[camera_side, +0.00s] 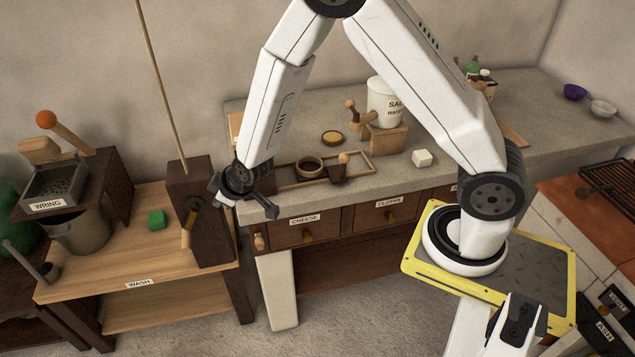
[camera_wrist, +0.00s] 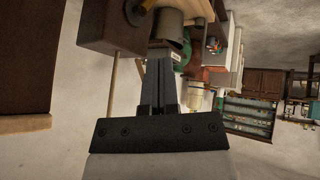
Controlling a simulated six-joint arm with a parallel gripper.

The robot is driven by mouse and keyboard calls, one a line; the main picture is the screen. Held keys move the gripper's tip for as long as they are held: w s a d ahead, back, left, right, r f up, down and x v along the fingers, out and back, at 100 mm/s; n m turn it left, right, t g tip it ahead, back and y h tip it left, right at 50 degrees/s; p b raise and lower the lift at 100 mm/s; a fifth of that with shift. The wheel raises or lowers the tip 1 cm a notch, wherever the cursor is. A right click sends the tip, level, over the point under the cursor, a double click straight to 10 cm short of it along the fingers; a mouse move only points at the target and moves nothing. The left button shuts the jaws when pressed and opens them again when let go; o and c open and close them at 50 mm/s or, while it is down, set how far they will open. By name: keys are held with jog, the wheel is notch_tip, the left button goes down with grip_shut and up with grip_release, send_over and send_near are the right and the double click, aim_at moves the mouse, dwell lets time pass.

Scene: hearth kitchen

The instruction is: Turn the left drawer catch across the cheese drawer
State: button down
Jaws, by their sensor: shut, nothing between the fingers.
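The cheese drawer (camera_side: 285,237) is a dark wooden drawer front with a round knob and a CHEESE label, and it looks closed. The left drawer catch (camera_side: 259,242) is a small pale wooden piece at the left end of that drawer. It looks upright, beside the drawer front. My gripper (camera_side: 222,188) is black, above and left of the catch, near the counter's left corner, and apart from the catch. In the wrist view its fingers (camera_wrist: 160,85) are together and empty. The catch cannot be made out in the wrist view.
The wash bench (camera_side: 120,255) and its dark upright box (camera_side: 190,215) with a handle stand close left of my gripper. The cloths drawer (camera_side: 370,217) is right of the cheese drawer. Floor in front is clear.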

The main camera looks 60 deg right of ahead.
aim_at(260, 246)
jog(key=w+a+f+n+t+h, duration=0.1)
jog(key=w+f+n+t+h, duration=0.1)
jog(key=f, duration=0.6)
jog(key=w+a+f+n+t+h, duration=0.1)
jog(key=w+a+f+n+t, duration=0.15)
jog(key=f, duration=0.55)
jog(key=s+d+f+n+t+h, duration=0.3)
jog(key=s+f+n+t+h, duration=0.1)
jog(key=s+f, duration=0.6)
jog(key=shift+d+f+h, duration=0.25)
jog(key=shift+f+h, duration=0.15)
jog(key=shift+f, duration=0.3)
jog(key=shift+w+d, duration=1.5)
jog(key=shift+d, duration=0.3)
jog(key=shift+w+d, duration=1.5)
jog(key=shift+d, duration=0.3)
